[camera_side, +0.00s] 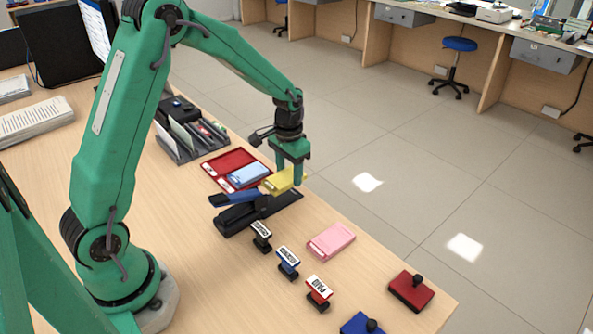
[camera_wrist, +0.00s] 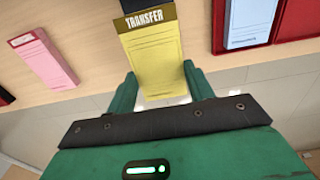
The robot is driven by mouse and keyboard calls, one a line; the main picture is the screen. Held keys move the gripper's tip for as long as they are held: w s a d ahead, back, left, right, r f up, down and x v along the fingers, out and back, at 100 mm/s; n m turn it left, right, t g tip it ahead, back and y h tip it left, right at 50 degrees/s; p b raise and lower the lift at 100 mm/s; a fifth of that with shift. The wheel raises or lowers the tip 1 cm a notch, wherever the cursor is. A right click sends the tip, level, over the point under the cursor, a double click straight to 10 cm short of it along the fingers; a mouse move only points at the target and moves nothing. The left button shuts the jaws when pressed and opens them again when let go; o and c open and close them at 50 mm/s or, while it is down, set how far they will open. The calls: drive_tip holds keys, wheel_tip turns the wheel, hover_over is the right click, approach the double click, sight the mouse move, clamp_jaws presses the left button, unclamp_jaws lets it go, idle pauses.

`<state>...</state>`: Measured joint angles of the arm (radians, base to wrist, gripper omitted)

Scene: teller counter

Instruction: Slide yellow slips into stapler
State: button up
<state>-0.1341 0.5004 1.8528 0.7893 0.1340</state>
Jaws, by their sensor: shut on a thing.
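The yellow slips (camera_side: 277,182) are a thin pad, held by my gripper (camera_side: 291,165) at the right end of the stapler. The stapler (camera_side: 262,212) is long and black with a raised blue arm and lies on the counter. The pad's left end is at or over the stapler; I cannot tell whether it is between the jaws. In the wrist view the yellow slips (camera_wrist: 155,60) show a dark band reading TRANSFER, and the fingers of my gripper (camera_wrist: 160,80) close on both sides. Part of the stapler (camera_wrist: 132,5) shows beyond the band.
Blue slips (camera_side: 248,174) lie in an open red case (camera_side: 216,167) behind the stapler. Pink slips (camera_side: 331,241) lie to its right. Several stamps (camera_side: 288,262) stand in front. A red ink pad (camera_side: 411,291) sits near the counter edge. A grey organizer (camera_side: 190,140) stands behind.

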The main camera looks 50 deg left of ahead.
sight(277, 181)
drive_tip(key=shift+f, duration=2.15)
drive_tip(key=shift+s, duration=0.95)
drive_tip(key=shift+s, duration=1.05)
drive_tip(key=o, duration=1.1)
drive_tip(key=shift+r, duration=0.15)
drive_tip(key=shift+r, duration=3.35)
